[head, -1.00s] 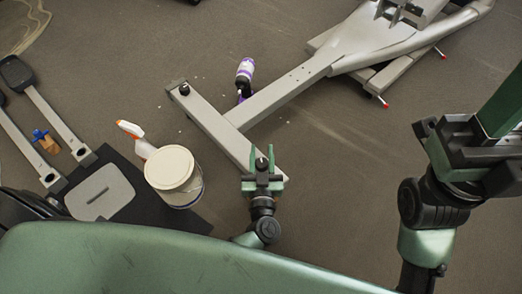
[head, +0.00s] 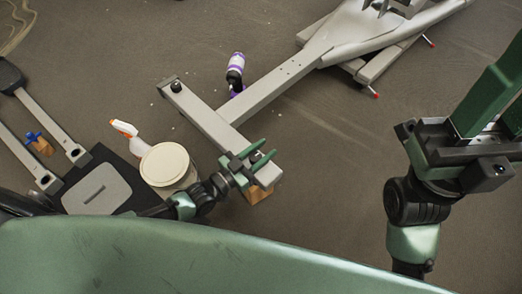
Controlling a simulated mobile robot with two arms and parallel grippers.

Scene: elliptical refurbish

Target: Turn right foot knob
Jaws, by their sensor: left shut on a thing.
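A grey foot crossbar (head: 205,117) joins a long grey frame beam (head: 275,90). A black knob (head: 176,87) stands on its far left end. Another black knob (head: 256,156) is on its near right end. My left gripper (head: 256,153) is shut on this right knob, with a green finger on each side; the fingers partly hide it. My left wrist comes in low from the left. My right gripper (head: 503,108) is at the right edge, away from the crossbar, with a gap between its green fingers and nothing seen in it.
A wooden block (head: 258,194) shows under the crossbar's right end. A white-lidded bucket (head: 166,164), a spray bottle (head: 126,128) and a black mat (head: 118,160) lie left. Floor right of the beam is clear.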

